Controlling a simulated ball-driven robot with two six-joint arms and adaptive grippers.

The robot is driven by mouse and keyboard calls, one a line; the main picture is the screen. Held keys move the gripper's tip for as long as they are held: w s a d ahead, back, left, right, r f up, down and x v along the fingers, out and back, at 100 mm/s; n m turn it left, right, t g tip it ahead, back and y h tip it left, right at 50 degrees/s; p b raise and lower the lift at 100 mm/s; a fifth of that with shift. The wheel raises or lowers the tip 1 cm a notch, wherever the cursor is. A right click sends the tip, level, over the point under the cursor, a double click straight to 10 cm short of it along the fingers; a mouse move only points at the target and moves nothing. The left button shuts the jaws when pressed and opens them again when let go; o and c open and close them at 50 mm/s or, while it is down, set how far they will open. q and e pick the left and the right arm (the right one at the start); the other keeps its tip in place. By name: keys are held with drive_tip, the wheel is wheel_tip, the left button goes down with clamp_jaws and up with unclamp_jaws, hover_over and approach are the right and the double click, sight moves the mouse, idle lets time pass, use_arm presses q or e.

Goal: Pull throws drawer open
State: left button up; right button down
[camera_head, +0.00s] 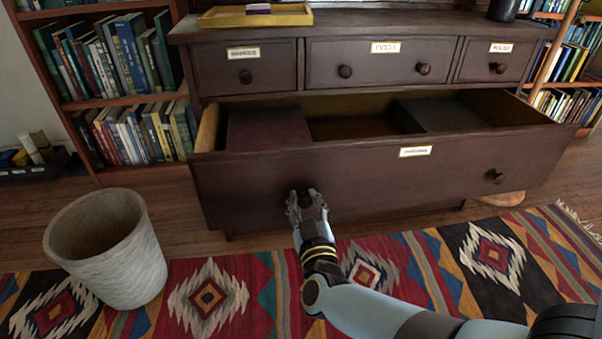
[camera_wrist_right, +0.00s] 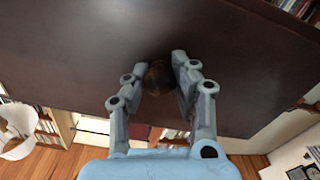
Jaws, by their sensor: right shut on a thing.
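The wide lower drawer (camera_head: 400,185) of the dark wooden dresser stands pulled out, with its inside showing. A small white label (camera_head: 415,151) is on its front, too small to read for certain. Its right knob (camera_head: 495,177) is free. My right gripper (camera_head: 307,196) is at the drawer's left knob, which it mostly hides in the head view. In the right wrist view the fingers of my right gripper (camera_wrist_right: 158,85) are closed around the dark round knob (camera_wrist_right: 157,78), close to the drawer front. My left gripper is not in view.
Boxes (camera_head: 262,130) lie inside the open drawer. Three small shut drawers (camera_head: 380,62) sit above it. A pale wastebasket (camera_head: 107,250) stands at the left on the patterned rug (camera_head: 215,300). Bookshelves (camera_head: 115,60) flank the dresser. A yellow tray (camera_head: 255,17) is on top.

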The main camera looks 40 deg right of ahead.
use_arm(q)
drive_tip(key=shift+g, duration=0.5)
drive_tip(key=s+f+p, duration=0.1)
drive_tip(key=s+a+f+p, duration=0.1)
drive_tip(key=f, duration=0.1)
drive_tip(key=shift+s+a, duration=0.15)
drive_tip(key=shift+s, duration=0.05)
use_arm(e)
drive_tip(key=v, duration=0.9)
drive_tip(key=shift+s+a, duration=0.25)
drive_tip(key=shift+s, duration=0.05)
drive_tip(key=c, duration=1)
unclamp_jaws()
